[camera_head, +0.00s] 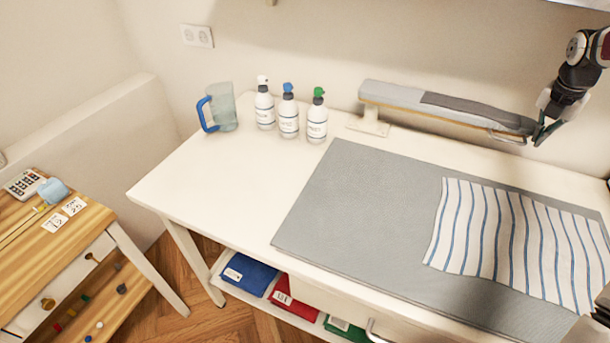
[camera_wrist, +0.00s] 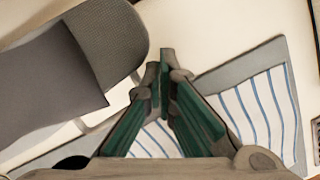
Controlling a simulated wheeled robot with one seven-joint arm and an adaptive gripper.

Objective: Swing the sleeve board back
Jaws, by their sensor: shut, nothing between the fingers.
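The sleeve board (camera_head: 410,101) is a long, narrow grey padded board with a darker grey cover over its right part. It runs along the back of the white table, on a pale foot (camera_head: 369,124) near its left end. My gripper (camera_head: 541,135) is at the board's right tip, shut and empty. In the wrist view the rounded end of the board (camera_wrist: 115,45) lies just left of my closed fingertips (camera_wrist: 165,55). Whether the fingers touch the board I cannot tell.
A grey mat (camera_head: 350,200) with a striped cloth (camera_head: 510,240) covers the table's right part. Three spray bottles (camera_head: 288,115) and a blue-handled jug (camera_head: 222,108) stand left of the board. The wall is close behind. The table's left front is clear.

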